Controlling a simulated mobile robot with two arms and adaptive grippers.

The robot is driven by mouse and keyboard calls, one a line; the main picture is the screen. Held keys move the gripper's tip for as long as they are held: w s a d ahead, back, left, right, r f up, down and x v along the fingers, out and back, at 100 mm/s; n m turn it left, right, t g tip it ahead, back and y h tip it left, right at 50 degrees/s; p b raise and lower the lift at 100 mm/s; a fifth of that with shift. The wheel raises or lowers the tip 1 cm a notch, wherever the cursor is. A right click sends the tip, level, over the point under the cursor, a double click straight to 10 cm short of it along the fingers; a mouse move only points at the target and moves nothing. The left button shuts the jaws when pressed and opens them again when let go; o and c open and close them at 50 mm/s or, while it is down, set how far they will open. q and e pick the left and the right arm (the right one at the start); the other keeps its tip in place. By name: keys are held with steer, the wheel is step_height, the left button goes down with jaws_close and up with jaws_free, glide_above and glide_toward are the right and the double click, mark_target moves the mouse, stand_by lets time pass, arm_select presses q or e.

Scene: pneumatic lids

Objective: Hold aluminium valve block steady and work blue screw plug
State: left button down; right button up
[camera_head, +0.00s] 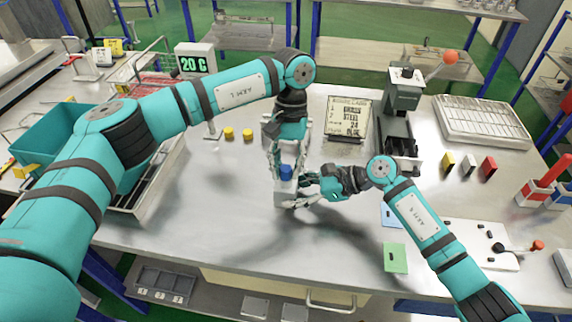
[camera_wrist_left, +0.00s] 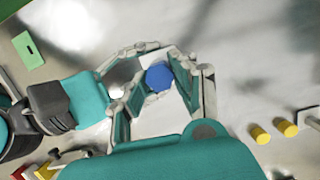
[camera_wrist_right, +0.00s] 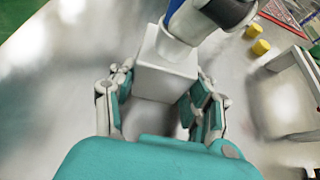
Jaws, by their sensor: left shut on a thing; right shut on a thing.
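The aluminium valve block (camera_head: 285,194) stands pale and upright near the middle of the bench. It also shows in the right wrist view (camera_wrist_right: 165,70). The blue screw plug (camera_head: 286,171) sits at its top and shows as a blue hexagon in the left wrist view (camera_wrist_left: 158,77). My left gripper (camera_head: 285,165) reaches down from above and is shut on the plug. My right gripper (camera_head: 303,190) comes in low from the right and is shut on the block, one finger along its near side. The plug's lower part and thread are hidden.
Two yellow caps (camera_head: 238,134) lie left of the block. A list board (camera_head: 347,119) and a grey press (camera_head: 404,92) stand behind. A green card (camera_head: 395,257) and a white plate (camera_head: 485,240) lie to the right. The bench front-left is clear.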

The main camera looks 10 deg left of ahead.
arm_select(q)
steer(key=m, duration=0.2)
steer(key=m+y, duration=0.1)
steer(key=shift+s+d+m, duration=0.15)
steer(key=shift+m, duration=0.25)
steer(key=shift+m, duration=0.6)
steer(key=m+t+y, duration=0.1)
steer(key=m, duration=0.3)
steer(key=shift+s+m, duration=0.1)
steer(key=shift+m, duration=0.2)
steer(key=c, duration=1)
jaws_free()
steer(key=shift+c, duration=0.7)
steer(key=n, duration=0.4)
steer(key=shift+w+g+h, duration=0.2)
steer(key=shift+g+h, duration=0.1)
steer(key=shift+h, duration=0.1)
steer(key=n, duration=0.4)
steer(key=shift+h, duration=0.4)
